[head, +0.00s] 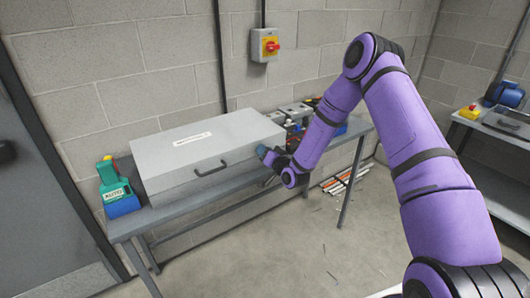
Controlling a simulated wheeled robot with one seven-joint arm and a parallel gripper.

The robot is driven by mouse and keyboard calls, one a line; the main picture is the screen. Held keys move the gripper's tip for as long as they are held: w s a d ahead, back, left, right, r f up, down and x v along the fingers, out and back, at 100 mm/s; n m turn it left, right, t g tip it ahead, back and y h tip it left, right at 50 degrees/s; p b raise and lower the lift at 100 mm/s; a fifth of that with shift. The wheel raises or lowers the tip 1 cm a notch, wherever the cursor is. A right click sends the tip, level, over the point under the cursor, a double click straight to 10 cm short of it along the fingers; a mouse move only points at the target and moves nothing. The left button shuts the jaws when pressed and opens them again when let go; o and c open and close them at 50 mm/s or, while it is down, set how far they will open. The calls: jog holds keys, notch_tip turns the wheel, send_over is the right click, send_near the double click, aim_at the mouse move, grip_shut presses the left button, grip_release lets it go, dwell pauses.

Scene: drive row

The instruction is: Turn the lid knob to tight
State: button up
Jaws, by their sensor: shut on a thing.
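A pale grey metal box (165,180) with a closed lid (220,137) stands on the grey bench. A dark bar handle (211,168) is on its front, and a small label (192,139) lies on the lid. My gripper (266,154) is at the right end of the box's front, near the lid's edge. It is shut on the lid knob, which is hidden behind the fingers. How far the knob is turned cannot be seen.
A green and blue device (115,190) stands left of the box on the bench (150,218). Small boxes and parts (297,112) crowd its right end. A yellow and red switch (267,45) is on the wall. The floor in front is mostly clear.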

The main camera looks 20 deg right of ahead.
jog(key=shift+f, duration=0.1)
jog(key=o, duration=0.9)
jog(key=shift+s, duration=0.1)
jog(key=v, duration=1)
jog(key=shift+s+d, duration=0.15)
jog(key=shift+s, duration=0.2)
jog(key=shift+w, duration=0.1)
